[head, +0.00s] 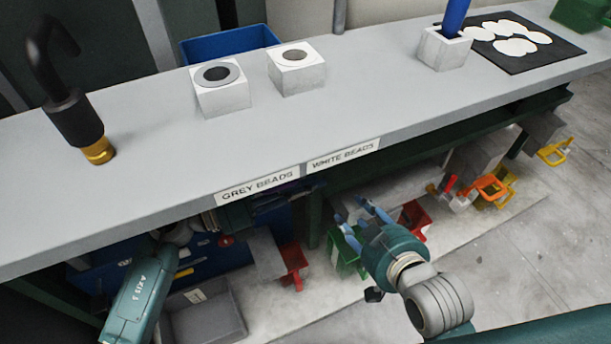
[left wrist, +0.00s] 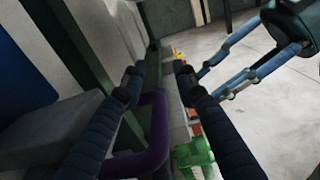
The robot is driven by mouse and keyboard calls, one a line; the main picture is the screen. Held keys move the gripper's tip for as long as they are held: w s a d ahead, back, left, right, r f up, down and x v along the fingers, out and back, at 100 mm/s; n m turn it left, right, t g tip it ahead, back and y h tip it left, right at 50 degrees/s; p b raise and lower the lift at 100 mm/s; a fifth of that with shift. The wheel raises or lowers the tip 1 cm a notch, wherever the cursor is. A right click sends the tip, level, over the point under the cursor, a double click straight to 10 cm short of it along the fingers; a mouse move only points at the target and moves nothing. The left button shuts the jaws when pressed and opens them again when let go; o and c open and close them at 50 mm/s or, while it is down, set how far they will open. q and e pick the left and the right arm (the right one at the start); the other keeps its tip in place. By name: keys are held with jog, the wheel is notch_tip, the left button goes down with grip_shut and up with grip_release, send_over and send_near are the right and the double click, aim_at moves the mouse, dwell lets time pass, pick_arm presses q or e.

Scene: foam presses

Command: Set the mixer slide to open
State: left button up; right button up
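A purple loop handle (left wrist: 156,140) shows in the left wrist view, under the bench; it may be the mixer slide's handle, but no label shows. My left gripper (left wrist: 158,82) has its two dark fingers apart, with the handle between them, nearer the left finger; I cannot tell whether they touch. In the head view my left gripper (head: 268,203) is mostly hidden under the bench's front edge. My right gripper (head: 351,210) has its blue fingers apart and empty, in front of the bench. It also shows in the left wrist view (left wrist: 215,82).
The grey bench top (head: 180,140) overhangs the left gripper. Signs for grey beads (head: 257,186) and white beads (head: 343,155) mark its edge. White boxes (head: 222,91) stand on top. Below are a green holder (head: 345,256), red and orange handles, and a grey bin (head: 205,318).

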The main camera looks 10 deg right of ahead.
pick_arm(q)
grip_shut()
jog(key=s, duration=0.1)
jog(key=s+d, duration=0.1)
jog(key=s, duration=0.1)
jog(key=s+p, duration=0.1)
jog(key=shift+s+d+f, duration=0.15)
jog(key=shift+d+f, duration=0.05)
jog(key=shift+f, duration=0.05)
pick_arm(e)
jog(key=s+d+f+g, duration=0.2)
jog(key=s+f+g, duration=0.1)
jog(key=s+f, duration=0.2)
jog(key=shift+h, duration=0.4)
pick_arm(q)
jog(key=shift+c, duration=0.6)
grip_release()
jog(key=shift+s, duration=0.1)
jog(key=shift+o, duration=0.6)
jog(key=shift+r, duration=0.15)
pick_arm(e)
jog(key=shift+s, duration=0.1)
